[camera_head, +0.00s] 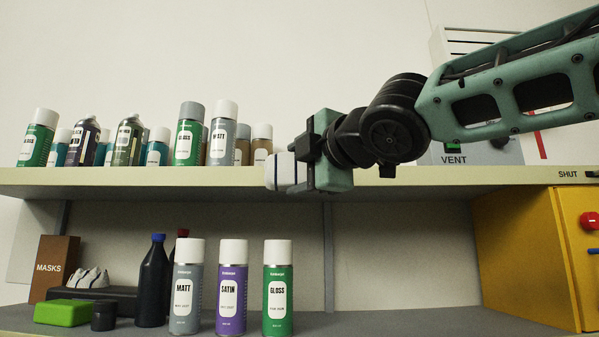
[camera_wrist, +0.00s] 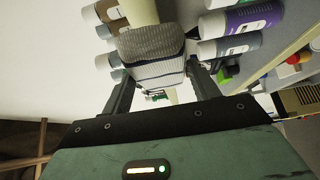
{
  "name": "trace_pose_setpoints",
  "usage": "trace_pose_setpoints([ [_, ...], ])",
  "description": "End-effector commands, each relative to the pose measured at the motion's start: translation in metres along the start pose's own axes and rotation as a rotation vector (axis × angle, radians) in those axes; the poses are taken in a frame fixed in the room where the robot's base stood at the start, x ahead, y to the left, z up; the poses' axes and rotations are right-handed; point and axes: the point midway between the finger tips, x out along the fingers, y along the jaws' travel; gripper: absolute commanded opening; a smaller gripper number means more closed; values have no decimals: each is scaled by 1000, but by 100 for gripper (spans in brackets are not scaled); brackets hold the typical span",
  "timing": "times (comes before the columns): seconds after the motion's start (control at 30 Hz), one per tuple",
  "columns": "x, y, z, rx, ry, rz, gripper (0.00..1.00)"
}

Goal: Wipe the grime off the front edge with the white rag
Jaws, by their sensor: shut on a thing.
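My gripper (camera_head: 306,165) is shut on the white rag (camera_head: 283,172), in front of the upper shelf's front edge (camera_head: 130,182). In the head view the rag is a pale folded pad with dark stripes, overlapping the edge; I cannot tell whether it presses on it. In the wrist view the rag (camera_wrist: 155,48) is a grey-white, ribbed bundle between my two fingers. No distinct grime shows on the visible edge; the part behind the rag and gripper is hidden.
Several spray cans (camera_head: 189,135) stand on the upper shelf left of my gripper. Below are three cans (camera_head: 229,290), dark bottles (camera_head: 153,285), a green block (camera_head: 62,312) and a masks box (camera_head: 53,265). A vent unit (camera_head: 470,150) and yellow cabinet (camera_head: 525,250) are at right.

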Motion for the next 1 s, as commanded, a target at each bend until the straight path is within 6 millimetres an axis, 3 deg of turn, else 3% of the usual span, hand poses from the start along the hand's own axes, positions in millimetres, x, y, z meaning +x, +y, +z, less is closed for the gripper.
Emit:
trace_pose_setpoints([
  [0.27,-1,0,-1,0,0,0,42],
  [0.63,-24,-1,-16,-1,1,1,42],
  [1.0,-25,0,-16,-1,0,0,42],
])
